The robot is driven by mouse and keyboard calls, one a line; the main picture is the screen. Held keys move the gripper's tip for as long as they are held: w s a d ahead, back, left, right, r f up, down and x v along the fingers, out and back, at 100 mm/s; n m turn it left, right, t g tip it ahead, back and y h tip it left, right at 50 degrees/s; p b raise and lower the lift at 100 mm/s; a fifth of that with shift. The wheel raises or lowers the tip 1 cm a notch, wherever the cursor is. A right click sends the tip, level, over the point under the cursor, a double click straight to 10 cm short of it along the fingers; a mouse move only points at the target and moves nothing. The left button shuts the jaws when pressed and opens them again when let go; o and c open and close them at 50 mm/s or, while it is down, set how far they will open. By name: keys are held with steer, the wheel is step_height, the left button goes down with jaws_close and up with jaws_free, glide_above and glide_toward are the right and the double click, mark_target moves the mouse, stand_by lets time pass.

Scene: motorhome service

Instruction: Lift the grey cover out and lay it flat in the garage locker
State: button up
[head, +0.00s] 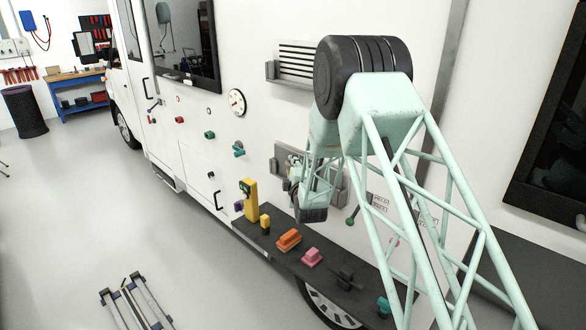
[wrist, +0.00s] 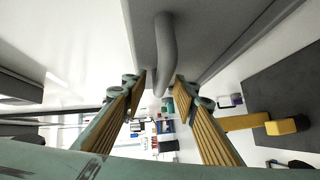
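The grey cover (head: 291,154) is upright at the motorhome's white side wall, partly hidden behind my gripper (head: 294,187) in the head view. In the wrist view the cover (wrist: 202,40) fills the top middle, and its rounded grey handle (wrist: 166,50) stands out towards me. My gripper (wrist: 162,82) is open, its two yellow-padded fingers apart, one to each side of the handle's lower end. I see no clear grip on the handle; whether a pad touches it I cannot tell. I cannot pick out the garage locker with certainty.
A dark shelf (head: 270,239) below holds a tall yellow block (head: 250,199), an orange block (head: 289,239), a pink block (head: 312,257) and others. A slatted vent (head: 297,60) is above. A metal rail frame (head: 137,303) lies on the otherwise clear floor at left.

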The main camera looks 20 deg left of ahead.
jaws_close()
steer(key=c, duration=0.8)
jaws_free()
jaws_close()
steer(key=shift+r+b, duration=0.5)
steer(key=shift+r, duration=0.15)
steer(key=shift+o, duration=0.4)
jaws_free()
jaws_close()
